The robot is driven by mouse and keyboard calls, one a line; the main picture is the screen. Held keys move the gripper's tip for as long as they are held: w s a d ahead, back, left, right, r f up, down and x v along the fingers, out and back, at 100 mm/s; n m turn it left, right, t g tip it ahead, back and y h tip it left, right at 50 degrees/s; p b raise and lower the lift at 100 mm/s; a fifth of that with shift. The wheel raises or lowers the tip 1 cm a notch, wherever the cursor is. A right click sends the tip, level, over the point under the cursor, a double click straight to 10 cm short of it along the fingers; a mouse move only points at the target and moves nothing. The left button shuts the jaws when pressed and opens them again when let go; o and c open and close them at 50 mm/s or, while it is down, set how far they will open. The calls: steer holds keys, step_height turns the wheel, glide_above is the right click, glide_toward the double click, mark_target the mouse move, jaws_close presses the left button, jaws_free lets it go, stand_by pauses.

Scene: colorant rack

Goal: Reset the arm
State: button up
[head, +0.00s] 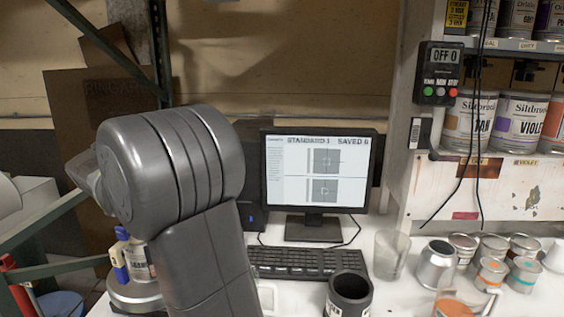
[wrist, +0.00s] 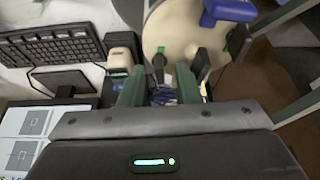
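My arm (head: 180,190) is a thick dark grey link that rises bent at the left of the head view and hides part of the bench. My gripper does not show in the head view. In the wrist view, my gripper (wrist: 160,80) has two green fingers with a clear gap between them. I see nothing held between them. Beyond the fingers is a round cream-coloured top (wrist: 180,32) with dark and blue parts on it.
A monitor (head: 317,175) and a keyboard (head: 305,263) stand near my arm. A black cup (head: 348,295), a clear beaker (head: 391,255), a metal can (head: 437,265) and several small tins (head: 491,273) are to the right. A control box (head: 439,72) reads "OFF 0" beside shelves of paint cans.

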steer(key=v, duration=1.4)
steer(key=x, duration=1.4)
steer(key=shift+f, duration=0.15)
steer(key=shift+w+n, duration=0.1)
steer(key=shift+n, duration=0.3)
steer(key=shift+d+r+n+y, duration=0.1)
steer(key=shift+r+n+y, duration=0.1)
steer(key=shift+n+y, duration=0.35)
steer(key=n+y, duration=0.1)
steer(key=n, duration=0.2)
steer(key=n+g+y, duration=0.1)
steer(key=n, duration=0.2)
steer(key=shift+d, duration=0.15)
steer(key=n+g+y, duration=0.1)
steer(key=n, duration=0.3)
steer(key=shift+w+n, duration=0.1)
steer(key=shift+n, duration=0.15)
steer(key=shift+d+n+g+y, duration=0.15)
steer(key=shift+n+g, duration=0.3)
steer(key=shift+n, duration=0.55)
steer(key=shift+a+n+g+y, duration=0.1)
steer(key=shift+n+g, duration=0.35)
steer(key=shift+n, duration=0.55)
